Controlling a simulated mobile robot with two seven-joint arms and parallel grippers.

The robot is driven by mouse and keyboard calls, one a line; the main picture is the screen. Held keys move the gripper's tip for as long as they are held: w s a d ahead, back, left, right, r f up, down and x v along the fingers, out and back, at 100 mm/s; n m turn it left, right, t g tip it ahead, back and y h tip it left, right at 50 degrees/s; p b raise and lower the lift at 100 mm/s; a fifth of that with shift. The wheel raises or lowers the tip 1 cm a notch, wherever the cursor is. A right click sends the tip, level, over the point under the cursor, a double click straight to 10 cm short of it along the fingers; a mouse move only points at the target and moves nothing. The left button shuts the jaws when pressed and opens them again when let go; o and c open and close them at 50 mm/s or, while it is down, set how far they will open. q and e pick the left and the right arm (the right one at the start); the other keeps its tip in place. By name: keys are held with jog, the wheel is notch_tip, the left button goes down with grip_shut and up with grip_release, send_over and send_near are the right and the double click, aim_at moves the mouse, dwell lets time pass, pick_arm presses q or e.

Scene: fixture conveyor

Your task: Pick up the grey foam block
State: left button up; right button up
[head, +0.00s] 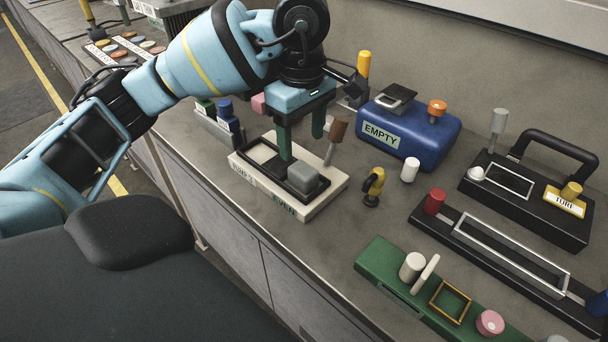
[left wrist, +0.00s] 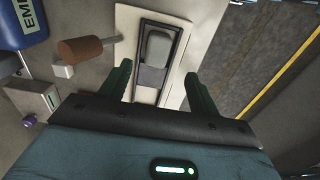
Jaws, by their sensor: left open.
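The grey foam block (head: 303,177) sits in a dark recess on the right part of a cream fixture (head: 322,203) on the bench. In the left wrist view the block (left wrist: 158,47) lies ahead of the fingers, roughly midway between their lines. My left gripper (head: 301,140) is open and empty, with its green fingers pointing down above and behind the block. Its two fingers also show in the left wrist view (left wrist: 160,75), spread apart and not touching the block. My right gripper is not in view.
A brown-knobbed lever (head: 338,129) stands at the fixture's back right. A blue box (head: 420,135) labelled EMPTY is behind it. A yellow-topped clamp (head: 375,182), a black fixture (head: 520,190) and a green fixture (head: 385,258) stand to the right. The bench's front edge is close.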

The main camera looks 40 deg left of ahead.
aim_at(303, 168)
pick_arm(q)
jog(key=shift+w+f, duration=0.15)
jog(key=shift+f, duration=3.4)
jog(key=c, duration=1.1)
jog(key=shift+c, duration=0.2)
jog(key=shift+r, duration=0.15)
jog(key=shift+r, duration=0.5)
notch_tip(303, 168, up, 2)
jog(key=shift+w+r, duration=0.1)
jog(key=shift+r, duration=0.05)
jog(key=s+a+b, duration=0.1)
jog(key=s+a, duration=0.1)
jog(key=s, duration=0.5)
jog(key=s+a+r+b, duration=0.1)
jog(key=s+a, duration=0.2)
jog(key=s, duration=0.5)
jog(key=shift+s+r, duration=0.2)
jog(key=shift+r, duration=0.05)
